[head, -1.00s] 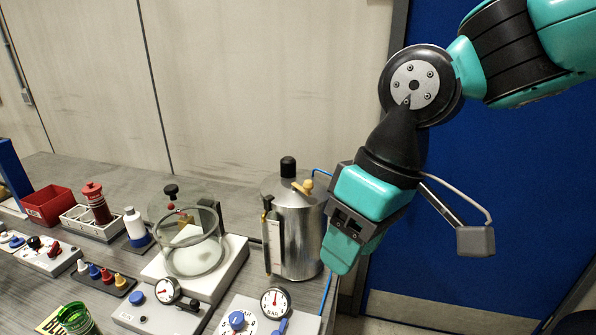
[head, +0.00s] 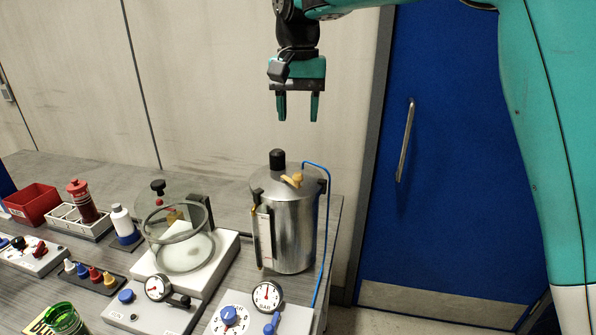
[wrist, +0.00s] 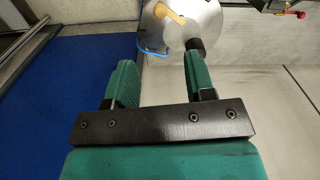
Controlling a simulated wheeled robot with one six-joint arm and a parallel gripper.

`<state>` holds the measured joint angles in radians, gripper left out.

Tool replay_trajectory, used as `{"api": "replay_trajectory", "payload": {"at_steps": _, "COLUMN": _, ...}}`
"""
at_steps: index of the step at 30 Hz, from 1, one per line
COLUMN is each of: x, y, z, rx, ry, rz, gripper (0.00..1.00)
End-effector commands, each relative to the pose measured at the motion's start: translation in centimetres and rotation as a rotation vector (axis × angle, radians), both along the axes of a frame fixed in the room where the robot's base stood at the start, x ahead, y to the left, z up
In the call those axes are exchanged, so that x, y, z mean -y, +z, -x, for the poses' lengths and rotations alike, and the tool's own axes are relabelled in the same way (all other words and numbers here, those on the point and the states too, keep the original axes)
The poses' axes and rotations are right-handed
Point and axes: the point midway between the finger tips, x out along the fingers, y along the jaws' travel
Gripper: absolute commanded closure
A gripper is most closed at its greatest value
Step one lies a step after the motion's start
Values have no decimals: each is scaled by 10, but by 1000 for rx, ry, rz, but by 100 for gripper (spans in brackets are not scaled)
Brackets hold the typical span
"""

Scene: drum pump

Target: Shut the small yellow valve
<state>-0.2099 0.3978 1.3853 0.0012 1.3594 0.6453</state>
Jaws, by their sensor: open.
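The small yellow valve (head: 291,180) sits on top of a silver metal drum (head: 295,235), on the right side of its lid. In the wrist view the yellow handle (wrist: 170,18) shows near the top, beyond and between my fingertips. A black knob (head: 277,159) stands on the lid beside it and also shows in the wrist view (wrist: 194,47). My gripper (head: 297,118) is open and empty, pointing down in the air above the drum, clear of the valve. Its two green fingers (wrist: 160,70) show well apart in the wrist view.
A blue hose (head: 329,220) runs down the drum's right side. A glass vessel on a white base (head: 223,262) stands left of the drum. Gauge panels (head: 240,315) are in front. A blue door (head: 455,170) is at the right. The air above the bench is free.

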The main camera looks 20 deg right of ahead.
Motion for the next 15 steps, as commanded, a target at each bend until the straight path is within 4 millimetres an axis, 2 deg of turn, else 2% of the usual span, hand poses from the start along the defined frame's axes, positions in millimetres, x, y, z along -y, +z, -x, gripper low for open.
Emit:
{"api": "replay_trajectory", "payload": {"at_steps": 9, "x": 0, "y": -73, "z": 2, "rx": -6, "ry": 2, "rz": 1, "gripper": 50}}
{"api": "replay_trajectory", "payload": {"at_steps": 15, "x": 0, "y": -110, "z": 1, "rx": -4, "ry": 3, "rz": 1, "gripper": 50}}
